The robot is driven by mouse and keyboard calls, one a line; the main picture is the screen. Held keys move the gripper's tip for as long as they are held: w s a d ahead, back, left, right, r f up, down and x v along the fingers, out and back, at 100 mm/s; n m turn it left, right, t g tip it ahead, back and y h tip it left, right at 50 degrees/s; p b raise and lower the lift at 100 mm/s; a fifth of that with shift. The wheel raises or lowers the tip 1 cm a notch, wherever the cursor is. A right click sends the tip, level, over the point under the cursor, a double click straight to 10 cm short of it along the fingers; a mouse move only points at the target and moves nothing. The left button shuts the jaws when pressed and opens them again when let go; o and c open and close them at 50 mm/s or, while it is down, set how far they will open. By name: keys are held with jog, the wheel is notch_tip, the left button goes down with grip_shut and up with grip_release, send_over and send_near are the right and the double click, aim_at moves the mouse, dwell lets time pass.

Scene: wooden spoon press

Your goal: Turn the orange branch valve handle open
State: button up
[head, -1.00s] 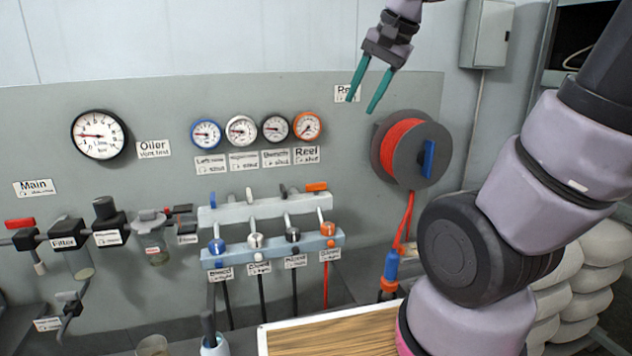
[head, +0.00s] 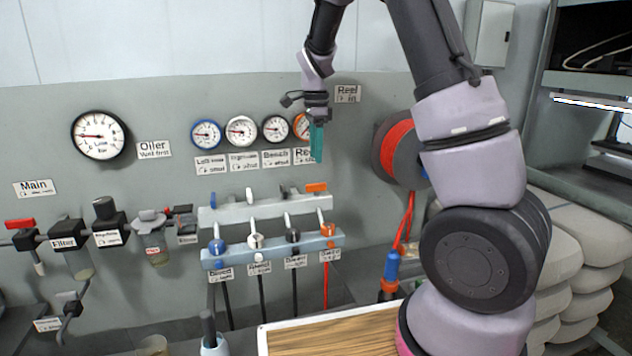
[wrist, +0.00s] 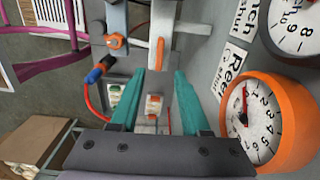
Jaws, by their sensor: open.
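The orange branch valve handle (head: 316,187) sits at the right end of the upper pale manifold bar (head: 262,209), lying sideways along it. In the wrist view the orange handle (wrist: 159,53) shows just beyond the fingertips, roughly in line with the gap between them. My gripper (head: 317,158) hangs above the handle in the head view, teal fingers pointing down. In the wrist view my gripper (wrist: 160,75) is open, with nothing held between the fingers. Contact with the handle does not show.
The orange-rimmed Reel gauge (wrist: 293,110) is close beside the fingers; in the head view they partly hide it. Blue, white and dark branches stand left of the orange one. A lower bar (head: 272,250) carries knobs. The hose reel (head: 391,149) is to the right.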

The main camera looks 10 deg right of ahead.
aim_at(316, 187)
notch_tip(316, 187, down, 9)
jog(key=shift+f, duration=0.1)
dwell(0.3)
grip_shut()
